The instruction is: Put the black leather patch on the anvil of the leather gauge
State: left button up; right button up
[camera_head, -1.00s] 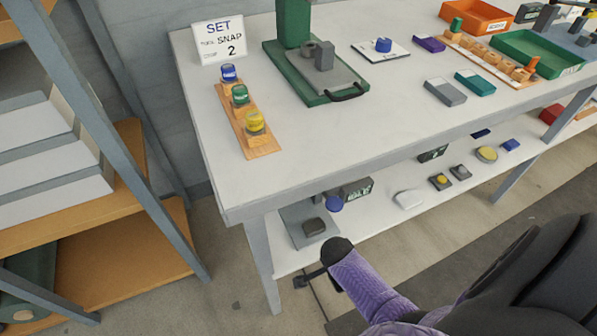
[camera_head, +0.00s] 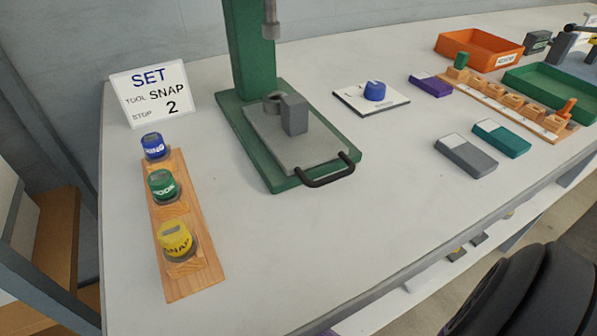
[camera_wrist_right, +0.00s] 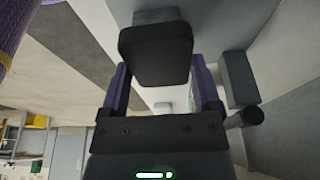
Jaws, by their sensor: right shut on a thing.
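In the right wrist view my right gripper (camera_wrist_right: 162,95) is shut on a dark slab with rounded corners, which looks like the black leather patch (camera_wrist_right: 155,55). The slab sits between the two purple fingers. A grey piece (camera_wrist_right: 155,16) shows just beyond it; I cannot tell whether they touch. At the right edge of the head view a grey device (camera_head: 562,48) with a black lever stands partly cut off. I cannot tell whether it is the leather gauge, and no anvil is clear there. Neither gripper shows in the head view.
A green press (camera_head: 247,60) with a black handle stands on the white bench (camera_head: 300,240). A wooden rack (camera_head: 190,270) holds blue, green and yellow pieces. An orange tray (camera_head: 478,48), a green tray (camera_head: 550,85) and grey (camera_head: 466,156) and teal (camera_head: 501,138) blocks lie right. The front middle is clear.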

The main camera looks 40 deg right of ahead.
jog(key=shift+r, duration=0.1)
jog(key=shift+f, duration=0.2)
jog(key=o, duration=0.9)
jog(key=shift+o, duration=0.6)
jog(key=p+v, duration=0.5)
jog(key=v, duration=0.2)
jog(key=shift+r, duration=0.35)
jog(key=shift+a+r+p, duration=0.15)
jog(key=shift+r+p, duration=0.15)
jog(key=shift+p, duration=0.05)
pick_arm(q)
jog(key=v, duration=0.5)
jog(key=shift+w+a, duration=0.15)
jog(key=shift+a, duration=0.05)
pick_arm(e)
jog(key=shift+f, duration=0.25)
